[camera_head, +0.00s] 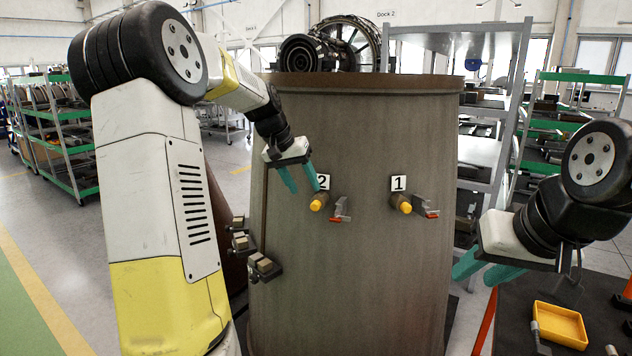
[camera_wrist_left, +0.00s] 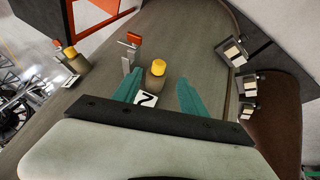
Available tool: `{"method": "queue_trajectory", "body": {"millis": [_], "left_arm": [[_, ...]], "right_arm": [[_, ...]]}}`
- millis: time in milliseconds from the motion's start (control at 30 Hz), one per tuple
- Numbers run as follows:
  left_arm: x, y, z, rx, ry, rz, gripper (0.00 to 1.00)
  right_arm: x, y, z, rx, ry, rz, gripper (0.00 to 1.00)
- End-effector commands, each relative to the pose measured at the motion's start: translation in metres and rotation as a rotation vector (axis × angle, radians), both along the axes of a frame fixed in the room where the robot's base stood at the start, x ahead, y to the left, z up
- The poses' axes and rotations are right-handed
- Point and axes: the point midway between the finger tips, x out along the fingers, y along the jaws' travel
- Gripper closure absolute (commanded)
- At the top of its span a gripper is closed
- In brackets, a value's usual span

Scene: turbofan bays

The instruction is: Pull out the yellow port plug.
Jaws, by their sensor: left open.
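Two yellow port plugs sit in round sockets on the brown-grey curved casing (camera_head: 350,270). The plug under label 2 (camera_head: 318,202) is at the left. The plug under label 1 (camera_head: 404,205) is at the right. My left gripper (camera_head: 303,187) is open and empty just up and left of plug 2. In the left wrist view, plug 2 (camera_wrist_left: 158,67) shows beyond the gap between the spread left fingers (camera_wrist_left: 158,88), apart from both, and plug 1 (camera_wrist_left: 71,52) is at the left. My right gripper (camera_head: 472,281) is open and empty, low at the right.
A red-tipped lever bracket (camera_head: 340,211) is beside plug 2, and another (camera_head: 427,210) is beside plug 1. Several small blocks on brackets (camera_head: 262,266) stick out at the casing's left edge. A yellow tray (camera_head: 559,325) lies on a dark table at lower right.

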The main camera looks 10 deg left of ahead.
Motion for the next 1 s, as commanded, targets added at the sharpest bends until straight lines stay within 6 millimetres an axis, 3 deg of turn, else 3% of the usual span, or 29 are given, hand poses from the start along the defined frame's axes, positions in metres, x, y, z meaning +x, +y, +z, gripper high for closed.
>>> {"method": "queue_trajectory", "body": {"millis": [400,800,833,1000], "left_arm": [[0.02,-0.018,-0.053,0.001,0.003,-0.002,0.5],[0.024,-0.02,-0.061,0.001,0.0,-0.001,0.5],[0.024,-0.02,-0.061,0.001,0.0,-0.001,0.52],[0.024,-0.02,-0.061,0.001,0.0,-0.001,0.85]], "right_arm": [[0.0,0.0,0.0,0.0,0.0,0.0,0.64],[0.0,0.0,0.0,0.0,0.0,0.0,0.64],[0.0,0.0,0.0,0.0,0.0,0.0,0.64],[0.0,0.0,0.0,0.0,0.0,0.0,0.64]]}}
